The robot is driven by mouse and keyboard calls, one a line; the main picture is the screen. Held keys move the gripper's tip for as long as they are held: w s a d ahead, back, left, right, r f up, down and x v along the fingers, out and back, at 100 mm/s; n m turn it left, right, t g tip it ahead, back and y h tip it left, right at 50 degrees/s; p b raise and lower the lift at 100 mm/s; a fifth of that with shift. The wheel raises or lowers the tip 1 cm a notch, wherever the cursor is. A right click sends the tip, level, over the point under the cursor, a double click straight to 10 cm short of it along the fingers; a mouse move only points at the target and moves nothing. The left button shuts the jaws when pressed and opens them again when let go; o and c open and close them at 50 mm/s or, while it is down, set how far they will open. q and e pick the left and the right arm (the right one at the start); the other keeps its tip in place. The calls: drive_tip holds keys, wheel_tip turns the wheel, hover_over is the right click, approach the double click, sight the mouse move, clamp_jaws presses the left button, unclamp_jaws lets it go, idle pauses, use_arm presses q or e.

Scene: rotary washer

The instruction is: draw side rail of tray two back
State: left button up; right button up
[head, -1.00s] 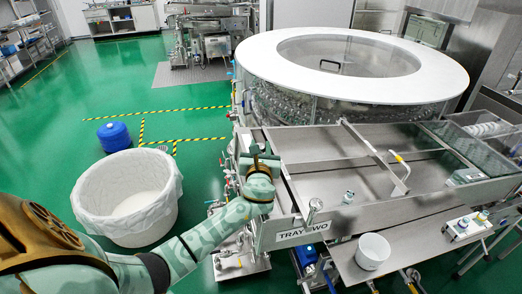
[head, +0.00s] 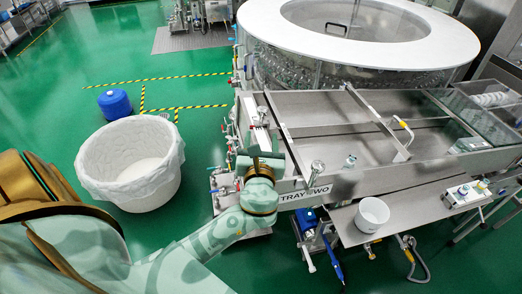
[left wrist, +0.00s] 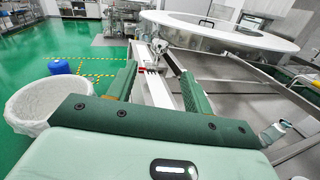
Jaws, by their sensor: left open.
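Tray two (head: 335,110) is a flat steel tray with a "TRAY TWO" label (head: 302,193) on its front edge. A long, thin steel side rail (head: 284,135) runs along its left side. My left gripper (head: 258,157) is at the tray's front left corner, left of that rail. In the left wrist view my left gripper (left wrist: 158,72) has its two green fingers apart. A white strip (left wrist: 158,90) with red marks and a steel fitting (left wrist: 160,48) show between and beyond them. I cannot tell whether the fingers touch anything. My right gripper is not in view.
A round washer with a white rim (head: 260,38) stands behind the tray. A lined white bin (head: 130,165) and a blue container (head: 115,103) stand on the floor at left. A white cup (head: 371,214) sits on the front shelf. A bar with a yellow-tipped handle (head: 405,135) crosses the tray.

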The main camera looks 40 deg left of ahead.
use_arm(q)
drive_tip(key=shift+v, duration=1.75)
